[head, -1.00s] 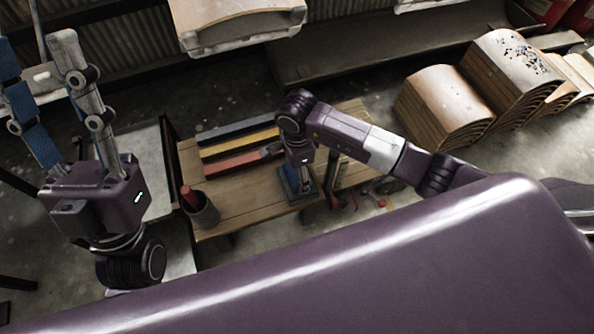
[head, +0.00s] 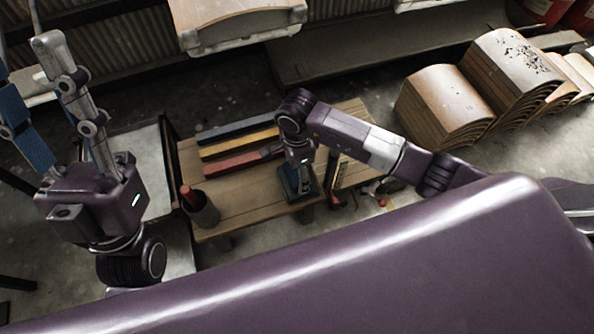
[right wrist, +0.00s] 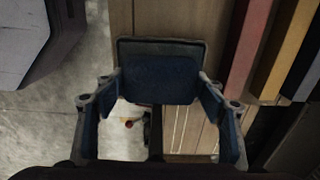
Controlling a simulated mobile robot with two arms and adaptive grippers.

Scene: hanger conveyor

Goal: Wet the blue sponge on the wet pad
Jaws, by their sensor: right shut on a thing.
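In the right wrist view, my right gripper (right wrist: 162,88) is shut on the blue sponge (right wrist: 160,82), with one finger at each end of it. The sponge is over the dark-rimmed wet pad (right wrist: 160,45); I cannot tell whether they touch. In the head view, my right gripper (head: 303,186) points down at the pad (head: 287,184), near the right end of the wooden bench. There, the arm largely hides the sponge. My left gripper (head: 24,55) is open and empty at the far left, its fingers pointing up in the picture.
Black (head: 237,131), yellow (head: 237,146) and red (head: 230,165) bars lie on the bench (head: 245,205). A dark cup (head: 203,212) holding a red item stands at its left end. Stacks of curved wooden boards (head: 445,108) stand at the right.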

